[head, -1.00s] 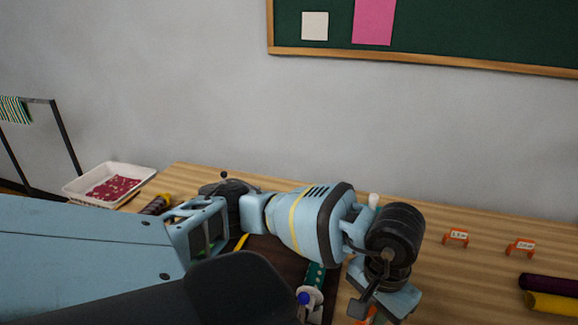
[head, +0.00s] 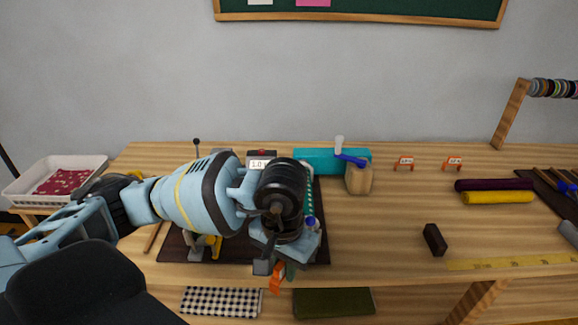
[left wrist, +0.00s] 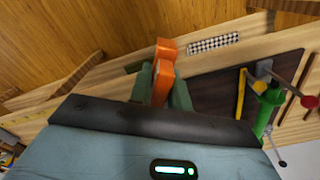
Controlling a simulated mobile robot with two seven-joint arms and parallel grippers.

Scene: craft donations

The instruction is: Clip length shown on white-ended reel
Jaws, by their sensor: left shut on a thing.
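My left gripper (head: 280,272) is shut on an orange clip (head: 276,281), held at the table's front edge. In the left wrist view the orange clip (left wrist: 163,72) stands between the greenish fingertips (left wrist: 162,88). Two more orange clips, one at the left (head: 404,163) and one at the right (head: 453,163), stand at the back of the table with small white labels. A small display (head: 261,164) appears to read 1.0; its unit is covered. I cannot make out a white-ended reel; my arm hides much of the dark mat. My right gripper is out of view.
A dark mat (head: 174,250) bears a green tool (left wrist: 268,104) and a yellow one (left wrist: 241,94). Behind are a teal box (head: 320,155) and a wooden block with a blue handle (head: 359,180). Purple and yellow rolls (head: 497,197) lie right.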

